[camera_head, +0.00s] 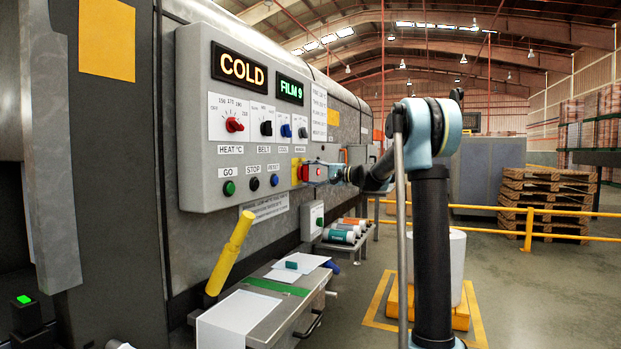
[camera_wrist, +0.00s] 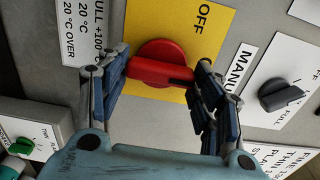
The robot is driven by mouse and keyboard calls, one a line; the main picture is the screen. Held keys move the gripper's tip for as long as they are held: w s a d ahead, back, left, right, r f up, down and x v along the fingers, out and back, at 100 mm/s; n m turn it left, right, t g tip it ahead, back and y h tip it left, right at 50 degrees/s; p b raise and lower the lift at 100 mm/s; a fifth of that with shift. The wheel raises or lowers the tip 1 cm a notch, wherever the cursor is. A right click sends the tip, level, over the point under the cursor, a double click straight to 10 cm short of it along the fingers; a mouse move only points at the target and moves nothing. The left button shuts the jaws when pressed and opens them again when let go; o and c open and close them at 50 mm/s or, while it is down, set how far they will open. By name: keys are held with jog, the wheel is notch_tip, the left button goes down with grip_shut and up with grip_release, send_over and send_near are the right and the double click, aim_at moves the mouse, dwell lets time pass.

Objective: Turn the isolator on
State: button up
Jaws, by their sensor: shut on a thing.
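The isolator is a red rotary knob (camera_wrist: 160,58) on a yellow plate (camera_wrist: 208,48) with the word OFF at its upper right. In the head view, the red knob (camera_head: 305,173) is at the lower right corner of the grey control panel (camera_head: 205,160), partly hidden by my gripper. My gripper (camera_wrist: 161,72) is shut on the knob's handle, with one finger at each end. The handle lies roughly across the wrist view, with a dark mark toward its right end. Any ON label is not visible.
A yellow lever (camera_head: 230,252) and a bench (camera_head: 275,300) stand below. Yellow rails (camera_head: 529,230) are at right.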

jog(key=shift+f, duration=0.1)
jog(key=o, duration=1.1)
jog(key=shift+w, duration=0.1)
jog(key=shift+c, duration=0.2)
jog(key=v, duration=1.2)
